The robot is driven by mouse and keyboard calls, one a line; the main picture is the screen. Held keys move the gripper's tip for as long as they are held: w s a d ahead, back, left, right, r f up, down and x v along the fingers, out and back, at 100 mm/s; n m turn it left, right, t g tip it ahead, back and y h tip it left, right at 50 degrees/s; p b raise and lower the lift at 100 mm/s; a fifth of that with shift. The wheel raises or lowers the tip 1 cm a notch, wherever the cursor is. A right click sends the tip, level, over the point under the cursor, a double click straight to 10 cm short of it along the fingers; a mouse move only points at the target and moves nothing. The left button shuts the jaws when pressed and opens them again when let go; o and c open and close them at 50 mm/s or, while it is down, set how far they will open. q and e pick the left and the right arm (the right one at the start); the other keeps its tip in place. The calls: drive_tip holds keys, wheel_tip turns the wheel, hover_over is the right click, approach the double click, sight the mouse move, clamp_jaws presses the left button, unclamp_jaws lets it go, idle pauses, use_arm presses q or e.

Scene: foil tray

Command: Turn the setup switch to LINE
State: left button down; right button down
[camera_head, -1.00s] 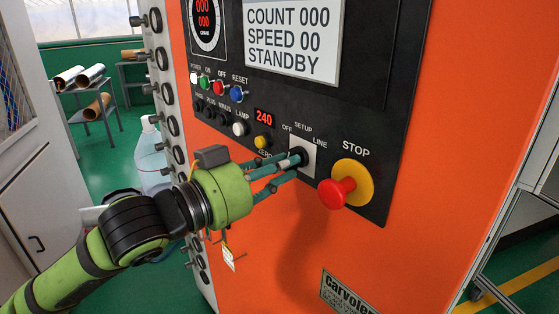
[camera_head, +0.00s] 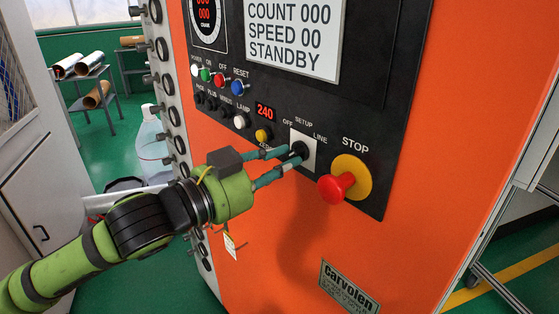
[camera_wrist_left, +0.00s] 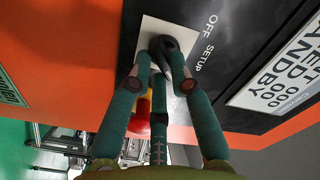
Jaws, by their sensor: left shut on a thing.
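The setup switch is a black knob (camera_head: 299,149) on a white plate (camera_head: 308,138), with the labels OFF, SETUP and LINE around it. My left gripper (camera_head: 291,158) is at the knob, with its teal fingers shut on it. In the left wrist view the black knob (camera_wrist_left: 167,46) shows between and beyond the finger ends of my gripper (camera_wrist_left: 163,78), with OFF and SETUP to its right. The fingers hide part of the knob, so I cannot tell which label it points to. My right gripper is not in view.
The red STOP button (camera_head: 336,187) on its yellow base sticks out just right of the switch. A yellow button (camera_head: 263,134) and a white lamp button (camera_head: 241,121) are to the left. The screen (camera_head: 293,38) reads STANDBY.

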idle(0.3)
use_arm(q)
drive_tip(key=c, duration=1.1)
unclamp_jaws()
drive_tip(key=v, duration=0.7)
drive_tip(key=shift+s+a, duration=0.15)
drive_tip(key=shift+a, duration=0.05)
